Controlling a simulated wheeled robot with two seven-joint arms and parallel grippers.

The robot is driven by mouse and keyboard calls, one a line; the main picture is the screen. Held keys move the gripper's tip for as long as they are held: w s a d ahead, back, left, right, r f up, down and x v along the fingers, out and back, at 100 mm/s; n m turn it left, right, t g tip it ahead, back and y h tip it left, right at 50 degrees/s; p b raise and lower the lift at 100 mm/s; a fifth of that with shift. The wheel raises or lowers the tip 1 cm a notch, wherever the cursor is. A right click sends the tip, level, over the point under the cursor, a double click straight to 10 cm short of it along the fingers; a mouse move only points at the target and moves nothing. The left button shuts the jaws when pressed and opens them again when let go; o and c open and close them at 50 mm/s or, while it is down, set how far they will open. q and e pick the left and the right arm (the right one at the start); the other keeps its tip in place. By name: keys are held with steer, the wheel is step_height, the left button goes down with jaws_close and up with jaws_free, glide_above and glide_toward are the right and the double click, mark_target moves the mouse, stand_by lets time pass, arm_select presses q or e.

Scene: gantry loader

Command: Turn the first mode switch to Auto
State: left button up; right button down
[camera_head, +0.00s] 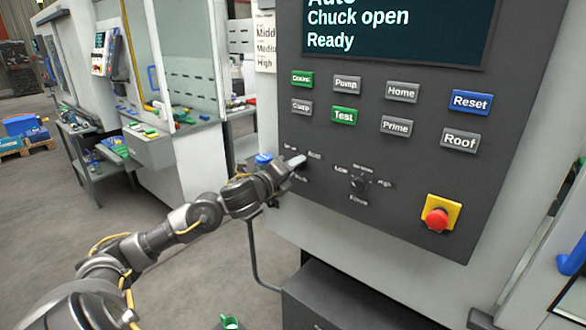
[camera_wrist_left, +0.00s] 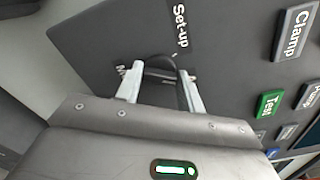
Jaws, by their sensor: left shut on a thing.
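The first mode switch (camera_wrist_left: 160,64) is a dark round knob on the dark control panel (camera_head: 325,220). My left gripper (camera_head: 297,162) reaches it from the left and is shut on it; the fingers sit on either side of the knob in the left wrist view (camera_wrist_left: 162,84). The label "Set-up" (camera_wrist_left: 181,26) shows beside the knob. The "Auto" label (camera_head: 314,155) is up and right of it in the head view. The fingers hide most of the knob, so its pointer cannot be read. The screen (camera_head: 395,30) shows "Auto", "Chuck open" and "Ready". My right gripper is not in view.
A second knob (camera_head: 358,182) is close to the right. Several grey and green buttons, including Test (camera_head: 344,115), lie above. A blue Reset button (camera_head: 471,102) and a red emergency stop (camera_head: 437,219) are farther right. Open floor (camera_head: 50,220) lies left.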

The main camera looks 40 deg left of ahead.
arm_select(q)
steer(key=o, duration=1)
steer(key=shift+s, duration=0.1)
steer(key=s+b, duration=0.2)
steer(key=s, duration=0.8)
steer(key=shift+s, duration=0.3)
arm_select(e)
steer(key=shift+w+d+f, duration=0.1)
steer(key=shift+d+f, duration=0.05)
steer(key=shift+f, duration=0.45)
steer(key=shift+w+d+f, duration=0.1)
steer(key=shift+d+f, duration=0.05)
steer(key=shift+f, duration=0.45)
arm_select(q)
steer(key=shift+d, duration=0.1)
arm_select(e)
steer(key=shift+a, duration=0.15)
